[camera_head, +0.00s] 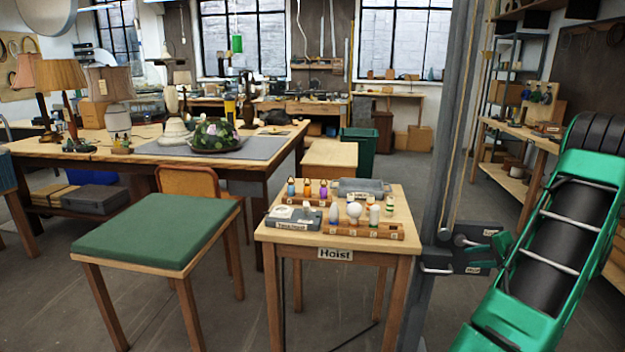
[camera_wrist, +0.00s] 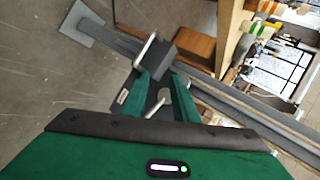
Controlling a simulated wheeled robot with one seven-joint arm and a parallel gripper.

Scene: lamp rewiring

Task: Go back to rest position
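My gripper (camera_head: 502,250) is at the right of the head view, at the end of my green arm, close to the right end of a dark control box (camera_head: 475,262) on a grey post. In the wrist view its two green fingers (camera_wrist: 166,84) stand apart, so it is open, with no object clearly held. The control box (camera_wrist: 150,88) lies just beyond the fingers there. One metal handle (camera_wrist: 146,50) is past the fingertips, and another metal handle (camera_wrist: 157,104) shows between the fingers. I cannot tell whether the fingers touch the box.
The grey post (camera_head: 443,130) rises beside my arm. A small table labelled "Hoist" (camera_head: 335,253) holds bulbs and small parts in wooden racks. A green-topped stool (camera_head: 155,230) stands to its left. A long workbench (camera_head: 150,150) with lamps is behind.

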